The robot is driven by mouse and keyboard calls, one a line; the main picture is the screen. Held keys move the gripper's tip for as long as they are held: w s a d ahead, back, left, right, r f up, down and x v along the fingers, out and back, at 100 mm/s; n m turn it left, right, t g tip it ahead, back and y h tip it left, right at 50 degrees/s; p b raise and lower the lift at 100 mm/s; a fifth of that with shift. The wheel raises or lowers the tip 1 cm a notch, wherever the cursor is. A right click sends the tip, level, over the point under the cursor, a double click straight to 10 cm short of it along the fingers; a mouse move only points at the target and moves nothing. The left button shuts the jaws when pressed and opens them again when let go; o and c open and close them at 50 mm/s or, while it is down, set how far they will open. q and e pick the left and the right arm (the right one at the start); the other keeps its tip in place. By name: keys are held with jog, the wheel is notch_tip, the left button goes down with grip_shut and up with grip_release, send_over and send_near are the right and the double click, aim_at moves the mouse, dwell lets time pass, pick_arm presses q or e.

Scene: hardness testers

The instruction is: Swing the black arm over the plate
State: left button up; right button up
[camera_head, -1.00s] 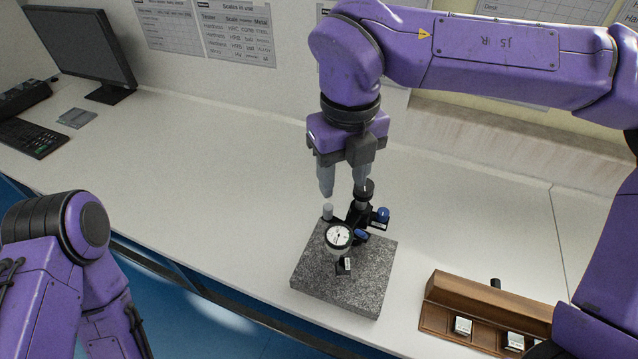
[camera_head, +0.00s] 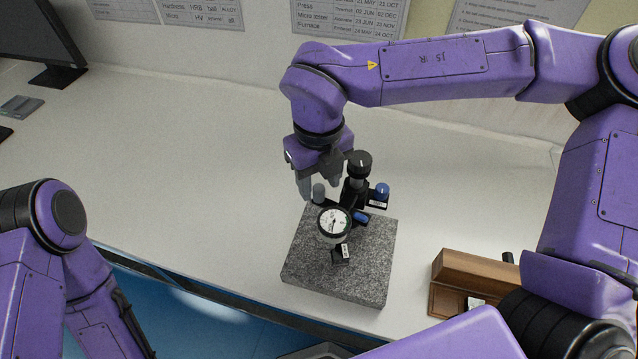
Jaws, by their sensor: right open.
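The grey granite plate (camera_head: 340,275) lies on the bench. A black stand post with a round black top (camera_head: 359,164) rises at its back edge. The black arm (camera_head: 328,204) sits at the post, with a grey knob (camera_head: 319,191) near its left end. A white-faced dial gauge (camera_head: 334,221) shows over the back part of the plate. Blue knobs (camera_head: 382,190) sit to the right of the post. My right gripper (camera_head: 319,188) is open, its fingers pointing down just left of the post, close behind the grey knob. Contact cannot be told. My left gripper is out of frame.
A brown wooden block holder (camera_head: 475,272) stands right of the plate, partly behind my right arm. A monitor (camera_head: 38,42) stands at the far left. The bench left of the plate is clear. Paper charts hang on the back wall.

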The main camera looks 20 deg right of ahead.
aim_at(336, 206)
jog(key=shift+f, duration=1.3)
grip_shut()
jog(key=s+n+p, duration=0.1)
jog(key=p, duration=0.2)
jog(key=shift+d+r, duration=0.1)
jog(key=shift+r, duration=0.3)
jog(key=shift+s+f+n+p, duration=0.1)
jog(key=shift+s+n+p, duration=0.15)
jog(key=shift+n, duration=0.25)
jog(key=shift+f, duration=0.25)
grip_release()
